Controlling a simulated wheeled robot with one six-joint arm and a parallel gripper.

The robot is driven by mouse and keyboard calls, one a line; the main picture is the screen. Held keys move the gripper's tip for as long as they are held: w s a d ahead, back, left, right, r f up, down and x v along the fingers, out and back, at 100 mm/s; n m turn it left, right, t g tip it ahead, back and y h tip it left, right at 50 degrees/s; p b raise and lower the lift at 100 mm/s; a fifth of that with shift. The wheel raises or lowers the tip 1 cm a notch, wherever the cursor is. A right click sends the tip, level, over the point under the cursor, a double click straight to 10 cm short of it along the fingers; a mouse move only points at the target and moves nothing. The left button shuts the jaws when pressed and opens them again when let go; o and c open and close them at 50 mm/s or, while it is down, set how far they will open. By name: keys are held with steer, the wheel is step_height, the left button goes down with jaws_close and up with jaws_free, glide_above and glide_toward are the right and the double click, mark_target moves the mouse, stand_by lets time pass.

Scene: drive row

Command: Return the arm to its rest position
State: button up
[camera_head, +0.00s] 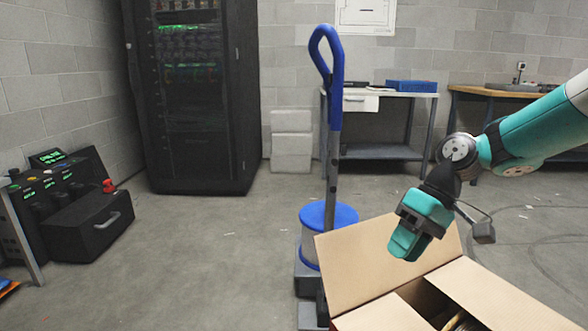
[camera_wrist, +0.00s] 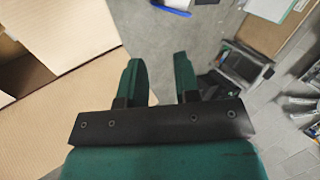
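My arm (camera_head: 532,130) reaches in from the right edge of the head view, bent down at the wrist. My gripper (camera_head: 408,243) hangs above the back flap of an open cardboard box (camera_head: 350,262). In the wrist view, the two green fingers of my gripper (camera_wrist: 158,78) stand apart with a clear gap and nothing between them. Box flaps (camera_wrist: 70,35) fill the left of that view, below and beside the fingers.
A blue-handled upright device (camera_head: 333,85) stands just behind the box. A black rack (camera_head: 195,100) stands at the back left, with a control console (camera_head: 75,205) at the left. A workbench (camera_head: 405,95) and a wooden bench (camera_head: 480,91) line the back wall.

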steer(key=s+a+r+n+t+h+p, duration=0.1)
steer(key=s+a+r, duration=0.15)
steer(key=s, duration=0.85)
steer(key=s+a+r+t+h+p, duration=0.1)
steer(key=s+a+r+t, duration=0.15)
steer(key=s, duration=0.85)
step_height(320, 180, up, 35)
steer(key=p, duration=3.3)
steer(key=shift+d+f+g, duration=0.2)
steer(key=shift+d+g, duration=0.15)
steer(key=shift+d, duration=0.1)
